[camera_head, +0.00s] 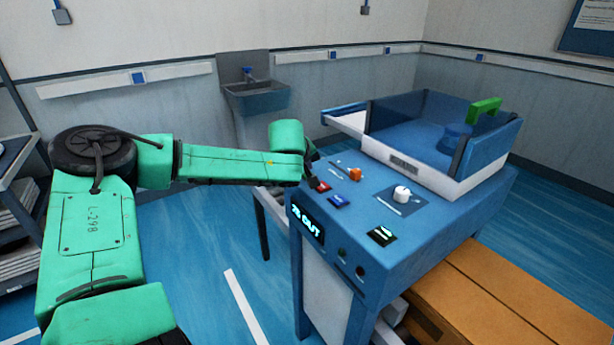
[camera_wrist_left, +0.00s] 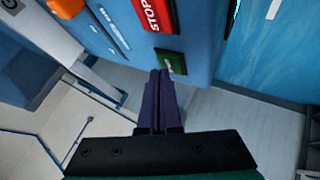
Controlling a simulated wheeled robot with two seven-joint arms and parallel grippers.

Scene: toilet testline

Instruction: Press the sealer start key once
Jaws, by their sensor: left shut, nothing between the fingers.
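The blue sealer (camera_head: 440,212) has a sloped control panel with several keys. In the left wrist view a green key (camera_wrist_left: 171,62) with a small white mark sits beside the red STOP key (camera_wrist_left: 147,13). The red key also shows in the head view (camera_head: 320,186), while the green key seems hidden there by my gripper. My left gripper (camera_head: 309,174) is at the panel's left edge. In the wrist view its dark fingers (camera_wrist_left: 160,76) are shut and empty, with tips right by the green key. I cannot tell whether they touch it. My right gripper is not in view.
An orange knob (camera_head: 355,174), a blue key (camera_head: 340,201), a white knob (camera_head: 402,193) and a lit display (camera_head: 307,222) are on the sealer. A blue-walled tray (camera_head: 492,163) with a green handle stands behind. A sink (camera_head: 258,97) is at the back wall.

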